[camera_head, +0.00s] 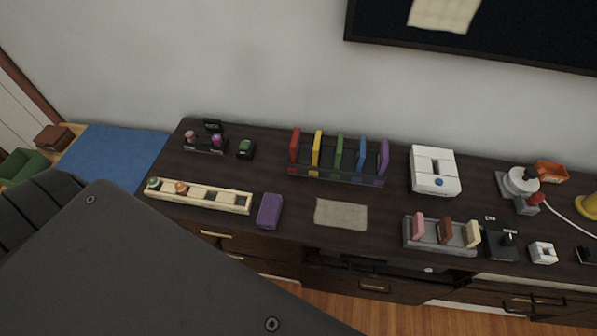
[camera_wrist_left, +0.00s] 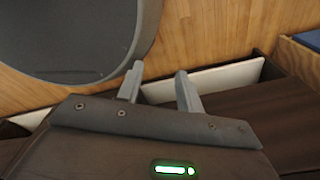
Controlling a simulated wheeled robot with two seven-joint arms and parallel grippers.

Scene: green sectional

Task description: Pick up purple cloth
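The purple cloth (camera_head: 270,211), a small folded block, lies on the dark cabinet top (camera_head: 290,222) near its front edge in the head view. It sits between a long cream tray on its left and a flat beige mat on its right. My left gripper (camera_wrist_left: 160,88) shows in the left wrist view with its two grey fingers apart and nothing between them. The wrist view does not show the cloth. In the head view no fingers show; a large dark part of my own arm covers the lower left. My right gripper is not in view.
The cream tray (camera_head: 200,196) and beige mat (camera_head: 341,214) flank the cloth. Behind stands a rack (camera_head: 338,174) with coloured upright pieces. A grey holder (camera_head: 440,236) and white box (camera_head: 434,170) are further right. A white-edged drawer-like piece (camera_wrist_left: 205,82) is beyond my left fingers.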

